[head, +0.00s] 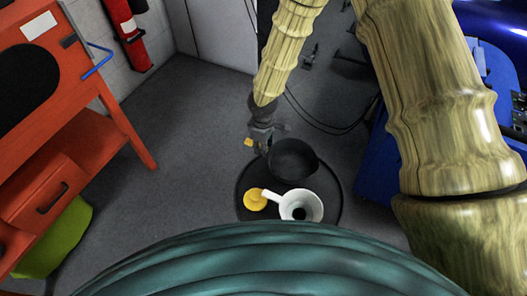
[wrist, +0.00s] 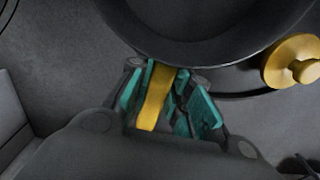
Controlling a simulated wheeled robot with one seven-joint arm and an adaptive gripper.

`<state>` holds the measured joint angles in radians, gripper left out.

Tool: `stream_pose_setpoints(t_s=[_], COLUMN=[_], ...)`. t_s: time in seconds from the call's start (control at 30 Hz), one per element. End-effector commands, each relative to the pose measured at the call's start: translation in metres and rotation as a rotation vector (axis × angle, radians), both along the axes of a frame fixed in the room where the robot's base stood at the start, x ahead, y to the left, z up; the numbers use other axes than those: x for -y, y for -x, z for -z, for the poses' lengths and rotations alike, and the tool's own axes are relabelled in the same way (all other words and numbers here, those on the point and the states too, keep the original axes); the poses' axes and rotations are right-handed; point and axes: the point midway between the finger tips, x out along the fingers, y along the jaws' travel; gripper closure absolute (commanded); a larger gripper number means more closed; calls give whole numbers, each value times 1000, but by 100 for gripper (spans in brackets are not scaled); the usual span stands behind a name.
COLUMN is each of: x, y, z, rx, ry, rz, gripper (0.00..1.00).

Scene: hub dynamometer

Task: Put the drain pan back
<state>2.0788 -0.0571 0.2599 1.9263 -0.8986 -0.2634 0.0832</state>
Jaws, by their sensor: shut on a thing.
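The drain pan, a round black bowl (head: 293,160), is in the middle of the head view. It fills the top of the wrist view (wrist: 210,35). My gripper (head: 262,143) is at its left rim. In the wrist view my gripper's teal fingers (wrist: 170,100) are shut on a yellow tab (wrist: 155,95) at the pan's near edge. The pan looks level and overlaps the far part of a wide, dark round tray (head: 329,208) on the floor. I cannot tell whether the pan touches the tray or hangs above it.
A white funnel (head: 284,197) and a yellow knobbed piece (head: 254,201) are at the tray's near side. An orange-red cart (head: 75,140) and green bin (head: 58,240) stand left. A blue machine (head: 375,190) stands right, with cables (head: 325,130) behind. Grey floor is clear left of the tray.

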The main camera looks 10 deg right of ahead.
Motion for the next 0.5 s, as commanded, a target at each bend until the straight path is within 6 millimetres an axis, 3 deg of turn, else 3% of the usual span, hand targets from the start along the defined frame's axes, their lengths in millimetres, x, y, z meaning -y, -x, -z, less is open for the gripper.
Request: stream_pose_setpoints(t_s=[0.2,0.5], x=[-1,0], y=[1,0], z=[27,30], rx=[-1,0], ry=[0,0], rz=[-2,0], gripper=[100,100])
